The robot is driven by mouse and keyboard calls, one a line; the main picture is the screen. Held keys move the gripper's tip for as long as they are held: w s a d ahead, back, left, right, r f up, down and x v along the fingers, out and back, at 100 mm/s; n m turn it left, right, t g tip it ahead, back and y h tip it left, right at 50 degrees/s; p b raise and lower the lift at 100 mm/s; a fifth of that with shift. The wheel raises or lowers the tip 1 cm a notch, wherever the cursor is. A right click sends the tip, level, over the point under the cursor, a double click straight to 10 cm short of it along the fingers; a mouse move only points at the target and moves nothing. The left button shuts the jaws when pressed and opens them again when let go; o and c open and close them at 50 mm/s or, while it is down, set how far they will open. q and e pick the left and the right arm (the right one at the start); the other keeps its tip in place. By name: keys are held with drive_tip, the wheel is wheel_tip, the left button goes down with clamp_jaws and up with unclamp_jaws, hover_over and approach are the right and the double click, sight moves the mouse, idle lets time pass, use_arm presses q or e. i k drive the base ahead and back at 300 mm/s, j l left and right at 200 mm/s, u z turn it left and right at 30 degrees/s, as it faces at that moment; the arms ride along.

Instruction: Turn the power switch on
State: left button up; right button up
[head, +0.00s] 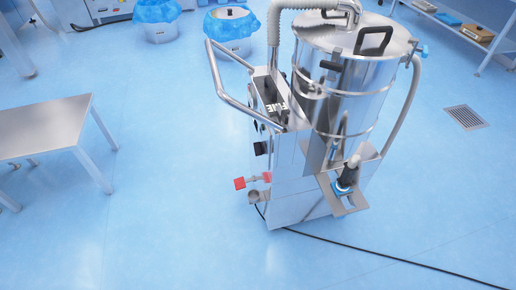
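A steel machine (312,170) with a tall shiny cylinder (345,75) on top stands on the blue floor, right of the middle in the head view. Its left side carries a dark panel (271,95) with white lettering and small dark parts, including a black part (261,148) lower down. I cannot tell which of these is the power switch or how it is set. Neither of my grippers is in view.
A bent steel push handle (222,85) sticks out left of the machine. A black cable (380,257) runs over the floor to the right. A steel table (45,127) stands at the left, and blue-covered bins (158,20) stand behind.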

sight(259, 147)
drive_tip(key=z, duration=0.4)
drive_tip(key=i+j+z, duration=0.15)
drive_tip(key=j+z, duration=0.3)
drive_tip(key=i+j+z, duration=0.15)
drive_tip(key=j+z, duration=0.15)
drive_tip(key=z, duration=0.15)
drive_tip(key=j+z, duration=0.9)
drive_tip(key=l, duration=0.1)
